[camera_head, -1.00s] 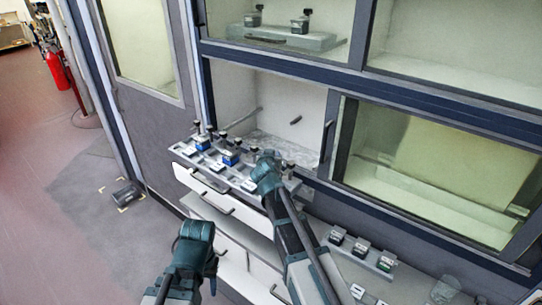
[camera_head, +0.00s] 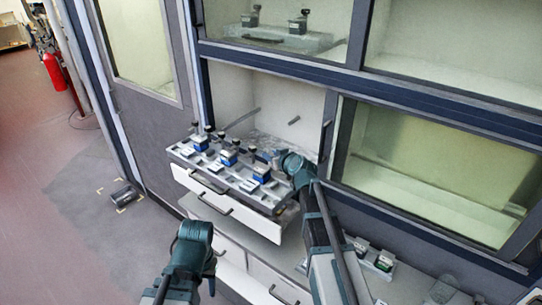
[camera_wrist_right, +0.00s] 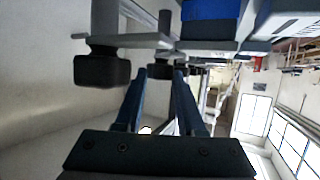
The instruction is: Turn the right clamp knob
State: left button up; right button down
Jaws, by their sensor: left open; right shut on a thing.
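A grey fixture tray (camera_head: 237,183) sits at the mouth of the open chamber, with several black-knobbed clamps and blue-sided blocks on it. My right gripper (camera_head: 279,160) is at the tray's back right corner, shut on the right clamp knob, which my own wrist and fingers mostly hide. In the right wrist view, the fingers (camera_wrist_right: 160,72) close around a small dark shape. Another black knob (camera_wrist_right: 102,69) is left of the fingers, apart from them. My left gripper (camera_head: 211,283) is open and empty, low in front of the cabinet, away from the tray.
White drawers with dark handles (camera_head: 213,206) are below the tray. A glass window (camera_head: 435,165) in a dark blue frame is at right. A second fixture (camera_head: 285,38) stands behind the upper glass. More blocks (camera_head: 384,260) lie on the lower ledge at right. Floor at left is mostly clear.

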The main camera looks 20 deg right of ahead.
jog(key=n+g+y, duration=0.1)
jog(key=n+y, duration=0.2)
jog(key=d+n+g+y, duration=0.1)
jog(key=n+y, duration=0.1)
jog(key=shift+w+g, duration=0.25)
jog(key=shift+g, duration=0.05)
jog(key=shift+f+n+g+y, duration=0.1)
jog(key=shift+n+g+y, duration=0.7)
jog(key=shift+n+y, duration=0.4)
jog(key=shift+s+a, duration=0.1)
jog(key=c, duration=0.5)
grip_release()
